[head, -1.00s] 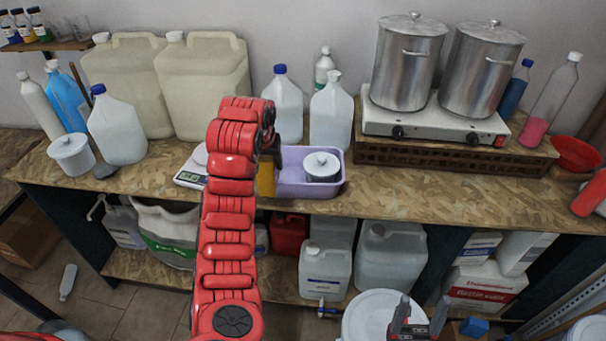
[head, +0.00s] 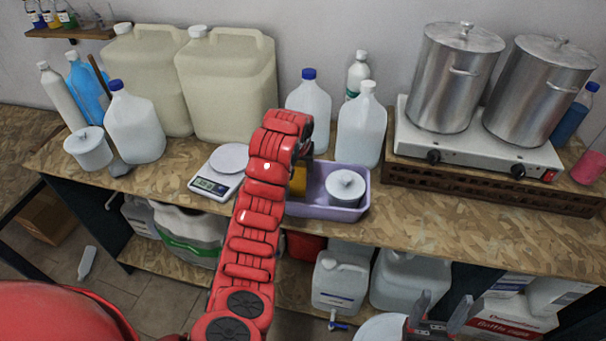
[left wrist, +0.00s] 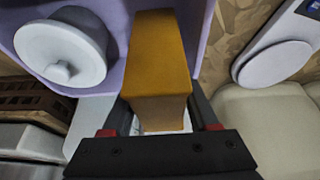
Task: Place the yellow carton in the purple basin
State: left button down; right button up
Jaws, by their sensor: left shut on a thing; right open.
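The yellow carton (head: 298,181) shows partly behind my red left arm in the head view, at the left end of the purple basin (head: 322,211). My left gripper (left wrist: 160,112) is shut on the carton (left wrist: 160,52) in the left wrist view, with a dark finger on either side. Purple basin surface (left wrist: 115,25) shows on both sides of the carton there. I cannot tell whether the carton touches the basin floor. In the head view the arm mostly hides the left gripper. My right gripper (head: 443,303) is open and empty at the bottom, below the tabletop.
A lidded white pot (head: 345,187) occupies the basin's right part. A scale (head: 222,172) stands left of the basin, and white jugs (head: 360,125) stand behind it. A hot plate (head: 470,145) with two steel pots is to the right. The tabletop front right is clear.

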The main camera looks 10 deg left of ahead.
pick_arm(q)
notch_tip(320, 180, down, 4)
jog(key=shift+w+r+p, duration=0.15)
jog(key=shift+r+p, duration=0.05)
jog(key=shift+p, duration=0.8)
jog(key=shift+f, duration=0.35)
jog(key=shift+f+b, duration=0.25)
jog(key=shift+b, duration=0.05)
jog(key=shift+c, duration=2.2)
grip_release()
jog(key=shift+r, duration=0.1)
